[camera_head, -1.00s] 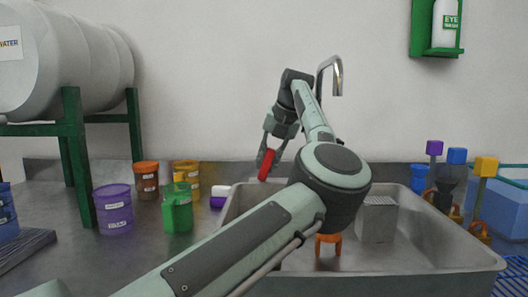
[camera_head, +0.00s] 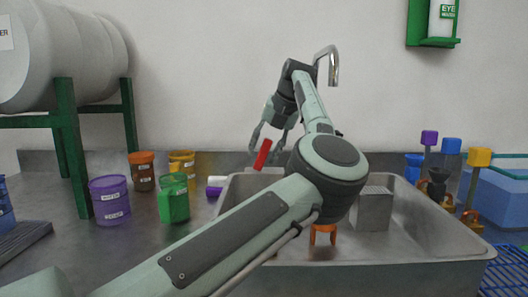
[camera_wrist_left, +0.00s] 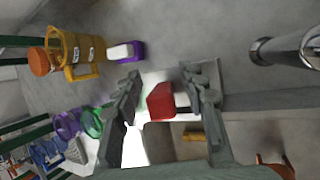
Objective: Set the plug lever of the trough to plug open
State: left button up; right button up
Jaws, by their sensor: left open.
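The trough (camera_head: 440,250) is a steel basin at the right of the head view. A red lever handle (camera_head: 262,154) stands tilted at its far left rim. My left gripper (camera_head: 268,143) is open, with its fingers spread just above and around the red handle. In the left wrist view the red handle (camera_wrist_left: 160,101) shows between the two open fingers (camera_wrist_left: 158,92), with a visible gap to the right finger. The lever's base and the plug are hidden. My right gripper is not in view.
An orange stand (camera_head: 323,234) and a grey box (camera_head: 374,209) are in the trough. A tap (camera_head: 333,68) rises behind it. Purple (camera_head: 109,201), green (camera_head: 173,202) and other containers stand left. My left arm crosses the trough's near left part.

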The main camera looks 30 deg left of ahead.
pick_arm(q)
notch_tip(320, 180, up, 10)
dwell(0.4)
